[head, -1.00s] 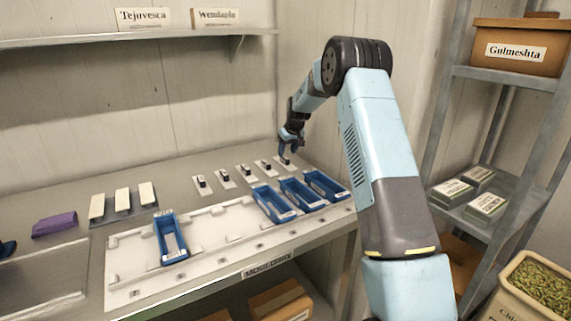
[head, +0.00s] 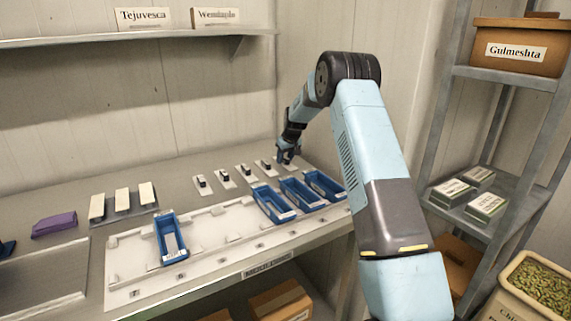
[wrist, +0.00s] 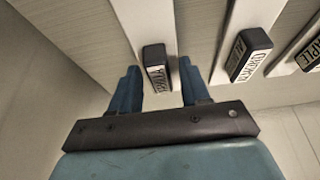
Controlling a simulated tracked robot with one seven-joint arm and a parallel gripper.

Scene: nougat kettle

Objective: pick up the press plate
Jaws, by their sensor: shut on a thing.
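Several white press plates with dark labelled handles stand in a row on the bench behind the blue moulds. My gripper (head: 287,157) is at the rightmost press plate (head: 289,165). In the wrist view my gripper's blue fingers (wrist: 160,82) are on either side of that plate's black handle (wrist: 154,60), shut on it. The handle's label is only partly readable. The plate appears to be on the bench; I cannot tell any lift. Another press plate (head: 264,167) stands just to its left.
A white moulding board (head: 215,245) holds one blue mould (head: 170,243) at left and three blue moulds (head: 272,207) at right. White bars on a dark tray (head: 122,212) and a purple block (head: 54,224) lie further left. Wall and shelving rack (head: 505,75) stand at right.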

